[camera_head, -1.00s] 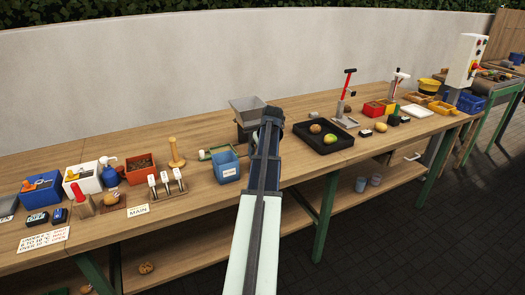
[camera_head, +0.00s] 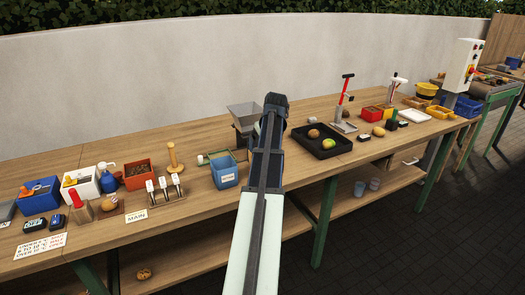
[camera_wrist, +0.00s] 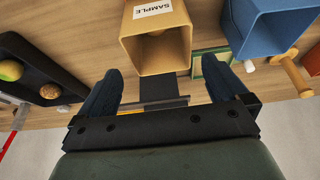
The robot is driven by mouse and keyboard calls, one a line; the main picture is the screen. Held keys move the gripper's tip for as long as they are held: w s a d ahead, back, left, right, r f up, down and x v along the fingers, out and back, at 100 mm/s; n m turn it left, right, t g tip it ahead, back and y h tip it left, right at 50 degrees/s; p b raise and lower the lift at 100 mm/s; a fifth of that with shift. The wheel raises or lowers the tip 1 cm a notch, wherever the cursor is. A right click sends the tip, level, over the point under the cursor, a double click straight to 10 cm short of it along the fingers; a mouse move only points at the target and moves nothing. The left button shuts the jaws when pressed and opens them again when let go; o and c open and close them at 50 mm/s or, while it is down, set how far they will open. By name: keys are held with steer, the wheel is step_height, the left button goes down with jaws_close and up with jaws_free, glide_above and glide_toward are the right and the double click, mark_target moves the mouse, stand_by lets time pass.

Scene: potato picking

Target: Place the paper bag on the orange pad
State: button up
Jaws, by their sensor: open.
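The paper bag (camera_wrist: 157,55) is an open-topped tan bag with a white SAMPLE label, seen in the wrist view. It stands on the wooden table ahead of and between my fingers. My gripper (camera_wrist: 164,82) is open, with one dark finger at each side of the bag's near end; I cannot tell whether they touch it. In the head view my arm (camera_head: 265,160) reaches over the table and hides the bag and my fingertips. I cannot make out an orange pad in either view.
A blue bin (camera_head: 226,173) stands close to the bag, left of my arm. A black tray (camera_head: 322,145) with round produce lies to the right. Several boxes and tools crowd the table's left end.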

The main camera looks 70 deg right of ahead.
steer(key=shift+v, duration=2)
